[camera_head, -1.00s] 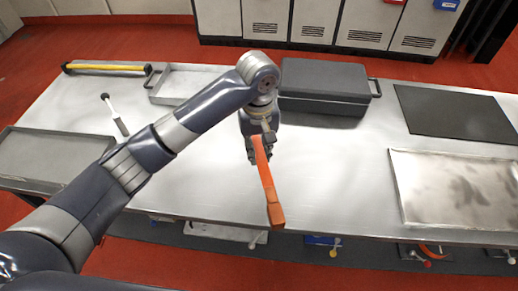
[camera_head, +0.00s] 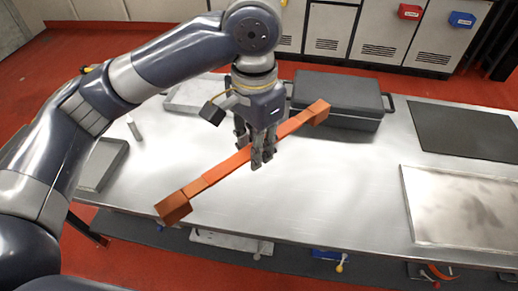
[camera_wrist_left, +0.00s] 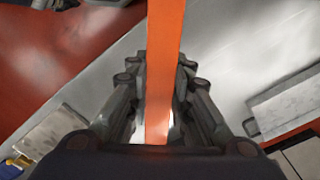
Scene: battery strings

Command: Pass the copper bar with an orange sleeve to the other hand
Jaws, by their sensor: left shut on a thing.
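The copper bar with an orange sleeve (camera_head: 223,170) is held in the air above the metal table, slanting from lower left to upper right in the head view. Its darker copper ends show at both sides. My left gripper (camera_head: 259,160) points down and is shut around the bar's middle part. In the left wrist view the orange sleeve (camera_wrist_left: 164,60) runs between the two fingers of the gripper (camera_wrist_left: 160,100). My right gripper is in neither view.
The metal table (camera_head: 330,190) is clear below the bar. A dark grey case (camera_head: 340,97) stands behind it. A black mat (camera_head: 468,131) and a shallow metal tray (camera_head: 408,200) lie at right. A grey tray (camera_head: 101,164) lies at left.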

